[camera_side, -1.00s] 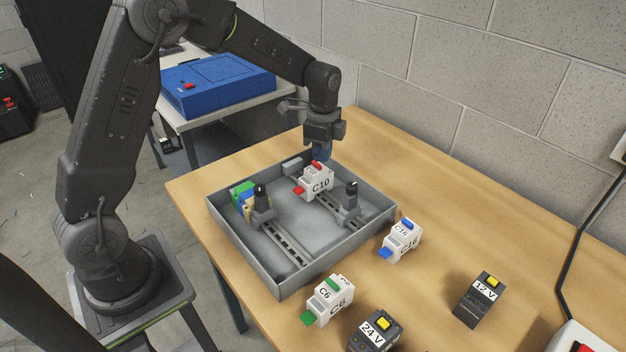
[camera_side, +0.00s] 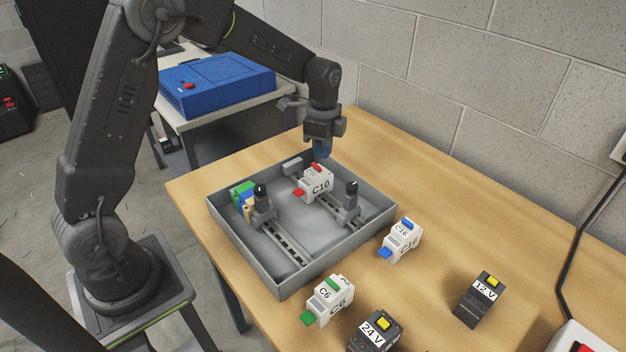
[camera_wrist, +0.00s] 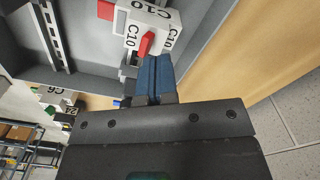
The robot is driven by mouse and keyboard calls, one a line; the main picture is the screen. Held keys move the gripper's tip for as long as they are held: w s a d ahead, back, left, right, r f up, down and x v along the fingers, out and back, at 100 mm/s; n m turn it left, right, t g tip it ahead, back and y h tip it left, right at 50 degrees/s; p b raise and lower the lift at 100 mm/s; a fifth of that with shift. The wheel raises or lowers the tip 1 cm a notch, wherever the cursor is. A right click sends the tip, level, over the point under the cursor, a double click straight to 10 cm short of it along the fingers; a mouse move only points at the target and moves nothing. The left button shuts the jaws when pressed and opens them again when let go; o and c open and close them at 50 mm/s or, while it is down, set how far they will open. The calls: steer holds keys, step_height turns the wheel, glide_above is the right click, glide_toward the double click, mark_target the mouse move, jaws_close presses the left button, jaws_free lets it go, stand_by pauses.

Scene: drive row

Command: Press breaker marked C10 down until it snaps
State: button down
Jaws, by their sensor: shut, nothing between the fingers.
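The breaker marked C10 (camera_side: 318,184) is white with a red lever and a red tab. It sits in the grey tray (camera_side: 337,259), at the upper end of the right-hand rail (camera_side: 352,219). It also shows at the top of the wrist view (camera_wrist: 150,17), with its red lever (camera_wrist: 146,44) next to my fingertips. My gripper (camera_side: 322,155) is shut and empty, pointing down just behind the breaker. In the wrist view its blue fingers (camera_wrist: 154,75) are together, close to the lever; I cannot tell whether they touch it.
A second rail (camera_side: 285,245) in the tray carries green, blue and beige blocks (camera_side: 244,197) and a dark clamp. Breakers C16 (camera_side: 402,240) and C6 (camera_side: 329,300) and the 24 V (camera_side: 375,332) and 12 V (camera_side: 479,298) units stand on the wooden table outside the tray.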

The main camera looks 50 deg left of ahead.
mark_target(322, 168)
step_height(322, 168, up, 7)
stand_by(0.8)
steer(key=s+d+r+n+t, duration=0.3)
steer(key=s+r+n, duration=0.2)
steer(key=s+r, duration=0.5)
steer(key=s+d+f+n+t, duration=0.1)
steer(key=s+n, duration=0.2)
steer(key=s, duration=0.5)
steer(key=s+d+f+n+t, duration=0.1)
steer(key=s+n, duration=0.3)
steer(key=s, duration=0.4)
steer(key=shift+d+f+t, duration=0.3)
steer(key=shift+d+f, duration=0.1)
steer(key=shift+f, duration=0.25)
